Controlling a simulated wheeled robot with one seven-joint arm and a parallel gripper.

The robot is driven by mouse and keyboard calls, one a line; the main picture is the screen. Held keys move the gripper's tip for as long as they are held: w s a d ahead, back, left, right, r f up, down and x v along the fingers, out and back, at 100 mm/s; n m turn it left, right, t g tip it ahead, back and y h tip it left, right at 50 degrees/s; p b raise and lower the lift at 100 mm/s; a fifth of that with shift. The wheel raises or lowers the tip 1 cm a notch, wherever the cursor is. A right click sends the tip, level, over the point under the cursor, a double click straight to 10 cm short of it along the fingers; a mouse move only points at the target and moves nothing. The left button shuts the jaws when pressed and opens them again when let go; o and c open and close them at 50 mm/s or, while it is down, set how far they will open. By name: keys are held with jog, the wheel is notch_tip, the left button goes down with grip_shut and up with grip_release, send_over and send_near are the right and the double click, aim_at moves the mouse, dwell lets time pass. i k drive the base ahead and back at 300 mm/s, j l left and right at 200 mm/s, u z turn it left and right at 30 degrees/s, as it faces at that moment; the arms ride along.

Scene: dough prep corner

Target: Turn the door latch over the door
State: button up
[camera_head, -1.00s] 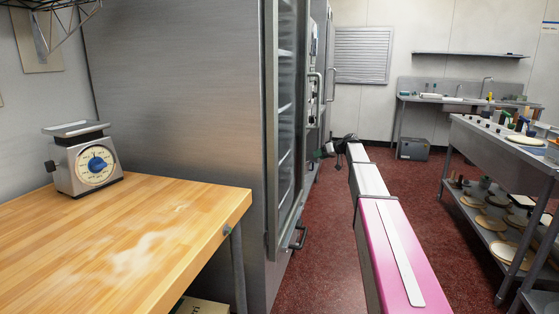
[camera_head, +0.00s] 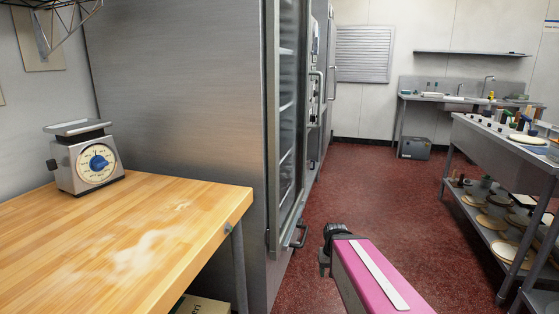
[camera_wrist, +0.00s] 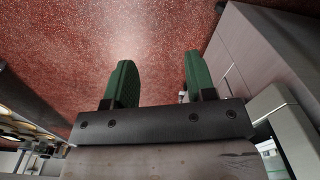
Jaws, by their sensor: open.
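A tall steel cabinet (camera_head: 180,110) stands at the left centre in the head view, with a glass-fronted door (camera_head: 286,130) seen nearly edge-on. A dark handle-like fitting (camera_head: 299,236) sits low by the door's edge; I cannot tell whether it is the latch. A long curved handle (camera_head: 318,95) shows on the unit behind. My gripper (camera_wrist: 158,80) shows in the wrist view with two green fingers apart and nothing seen between them, over red floor. In the head view my arm is low, right of the cabinet, and the fingers cannot be made out.
A wooden worktable (camera_head: 130,235) with a dial scale (camera_head: 88,157) stands at the left. A steel table (camera_head: 500,135) with plates on its shelf stands at the right. A sink counter (camera_head: 460,97) and grey box (camera_head: 414,148) are at the back. Red floor (camera_head: 390,195) lies clear between.

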aim_at(316, 51)
jog(key=l+u, duration=0.25)
jog(key=l, duration=0.6)
jog(key=k+l+u, duration=0.2)
jog(key=l, duration=0.65)
jog(key=i+l+u, duration=0.1)
jog(key=u, duration=0.4)
jog(key=i+l+u, duration=0.2)
jog(key=u, duration=0.25)
jog(key=i+l+u, duration=0.25)
jog(key=l, duration=0.2)
jog(key=i+l+u, duration=0.2)
jog(key=l, duration=0.25)
jog(key=l+u, duration=0.25)
jog(key=l, duration=0.2)
jog(key=i+l+u, duration=0.2)
jog(key=l, duration=0.35)
jog(key=i+l+u, duration=0.1)
jog(key=l, duration=3)
jog(key=i+u, duration=0.05)
jog(key=i, duration=0.05)
